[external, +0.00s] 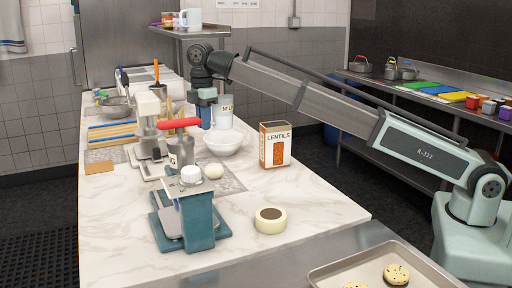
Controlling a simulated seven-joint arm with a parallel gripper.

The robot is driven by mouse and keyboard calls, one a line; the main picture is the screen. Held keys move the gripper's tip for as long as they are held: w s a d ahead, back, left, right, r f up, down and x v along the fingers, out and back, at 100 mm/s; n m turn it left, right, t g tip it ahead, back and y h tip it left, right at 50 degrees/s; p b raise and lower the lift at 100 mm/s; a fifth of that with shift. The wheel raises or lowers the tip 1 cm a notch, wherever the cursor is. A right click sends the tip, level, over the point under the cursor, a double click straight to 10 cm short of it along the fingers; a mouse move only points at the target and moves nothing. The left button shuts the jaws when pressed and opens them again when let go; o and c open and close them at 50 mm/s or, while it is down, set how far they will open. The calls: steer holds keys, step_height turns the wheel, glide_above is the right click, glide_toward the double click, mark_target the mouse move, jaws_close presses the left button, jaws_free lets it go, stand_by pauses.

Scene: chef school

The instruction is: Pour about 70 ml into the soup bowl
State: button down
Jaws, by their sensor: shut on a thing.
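A white bowl (224,143), which looks like the soup bowl, stands upright on the marble counter in the middle of the external view. A white container marked MILK (227,105) is just behind it in the picture, upright or nearly so. My gripper (207,112) points down and is shut on the milk container from its left side. The gripper hides part of the container. The bowl's rim overlaps the container's lower end, so I cannot tell how high it is held. No stream of liquid shows. The liquid inside the bowl cannot be made out.
A lentils box (275,146) stands right of the bowl, and a white egg-like object (214,171) sits in front of it. A metal pot (181,153) and a red-handled tool (177,124) are close on the left. A teal scale-like device (190,215) and a tape roll (270,220) are nearer.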

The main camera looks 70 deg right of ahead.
steer(key=w+f+n, duration=0.1)
steer(key=f, duration=0.3)
steer(key=w+f+n, duration=0.1)
steer(key=f+n, duration=0.1)
steer(key=f, duration=0.3)
steer(key=w+f+n, duration=0.1)
steer(key=f+n, duration=0.1)
steer(key=f, duration=0.3)
steer(key=shift+w+a, duration=0.1)
steer(key=shift+w, duration=0.25)
steer(key=shift+r, duration=0.2)
steer(key=shift+d+r+y, duration=0.55)
steer(key=shift+r+y, duration=0.2)
steer(key=shift+y, duration=0.25)
steer(key=d+r+y, duration=0.5)
steer(key=r+y, duration=0.2)
steer(key=r, duration=0.2)
steer(key=shift+r+n+y, duration=0.25)
steer(key=shift+n+y, duration=0.05)
steer(key=shift+s+d+r+y, duration=0.1)
steer(key=shift+d+y, duration=0.75)
steer(key=shift+y, duration=0.65)
steer(key=shift+d+r+y, duration=0.55)
steer(key=shift+r+y, duration=0.15)
steer(key=shift+y, duration=0.1)
stand_by(0.5)
